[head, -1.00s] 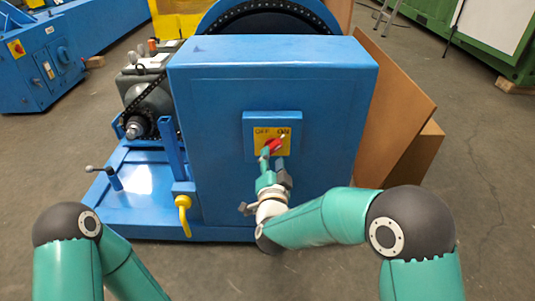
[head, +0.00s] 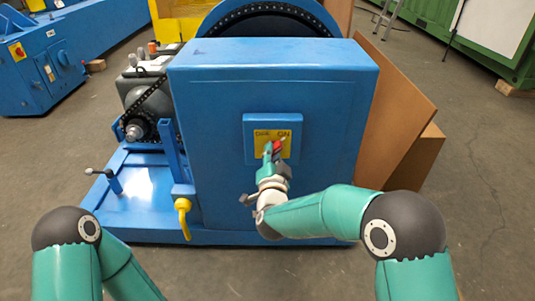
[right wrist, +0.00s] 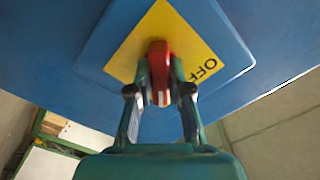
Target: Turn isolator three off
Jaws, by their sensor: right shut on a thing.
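The isolator is a red handle (head: 279,148) on a yellow plate (head: 262,135) marked OFF at left and ON at right, on the blue cabinet's front. In the head view the handle leans up and right, toward ON. My right gripper (head: 271,153) is at the handle. In the right wrist view the gripper (right wrist: 160,92) has a finger on each side of the red handle (right wrist: 159,62), shut on it. The gripper hides part of the handle and plate in the head view. My left arm shows at lower left; its gripper is out of view.
The blue cabinet (head: 225,185) stands on a blue base (head: 140,195). A yellow hook-shaped handle (head: 183,207) and a small black-knobbed lever (head: 100,171) are on its left. Brown boards (head: 405,120) lean at the right.

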